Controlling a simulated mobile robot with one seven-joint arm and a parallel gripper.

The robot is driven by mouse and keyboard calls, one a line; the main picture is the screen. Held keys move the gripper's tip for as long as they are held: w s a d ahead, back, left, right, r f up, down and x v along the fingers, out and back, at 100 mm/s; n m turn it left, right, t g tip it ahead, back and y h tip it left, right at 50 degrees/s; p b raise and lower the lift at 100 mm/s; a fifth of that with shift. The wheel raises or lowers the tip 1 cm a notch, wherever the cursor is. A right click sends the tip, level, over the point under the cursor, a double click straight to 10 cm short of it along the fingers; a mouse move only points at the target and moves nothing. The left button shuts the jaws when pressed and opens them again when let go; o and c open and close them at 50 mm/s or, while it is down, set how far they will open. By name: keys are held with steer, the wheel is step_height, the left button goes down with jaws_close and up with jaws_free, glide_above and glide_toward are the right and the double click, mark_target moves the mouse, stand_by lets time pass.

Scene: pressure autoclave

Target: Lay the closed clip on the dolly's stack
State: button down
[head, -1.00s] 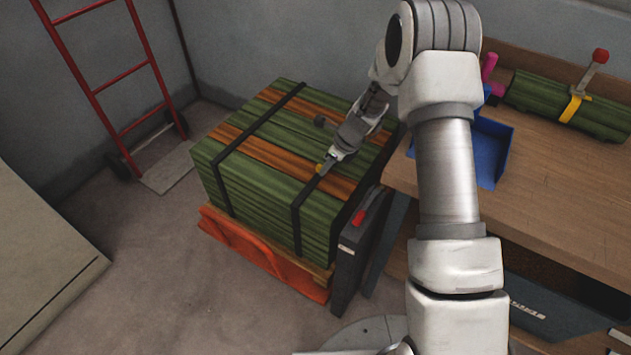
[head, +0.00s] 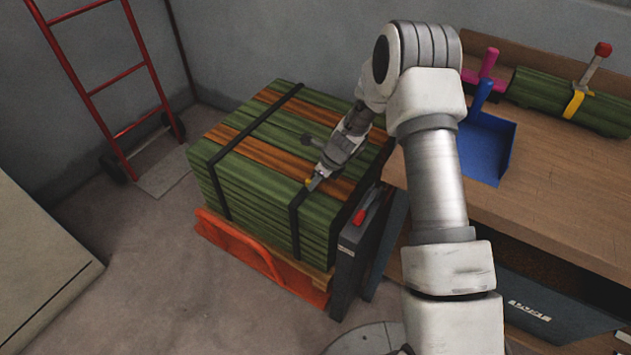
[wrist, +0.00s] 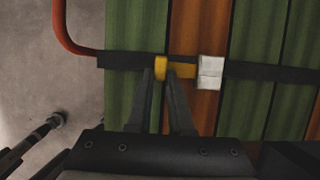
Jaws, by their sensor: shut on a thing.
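The stack (head: 262,162) of green and orange-brown boards, bound with black straps, sits on the orange dolly (head: 262,262). My gripper (head: 311,183) is over the stack's top near its front right edge. In the wrist view my gripper (wrist: 166,72) is shut on the yellow end of the small clip (wrist: 184,70). The clip's other end is a pale block to the right. The clip lines up over a black strap and an orange-brown board. I cannot tell whether it touches the stack. In the head view only a yellow speck of the clip (head: 308,182) shows.
A dark case with a red handle (head: 361,216) stands between stack and workbench (head: 560,190). The bench holds a blue dustpan (head: 490,150) and a green bundle (head: 545,102) with a yellow strap. A red hand truck (head: 115,90) stands at the back left.

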steer(key=shift+f, duration=0.2)
steer(key=c, duration=0.8)
jaws_free()
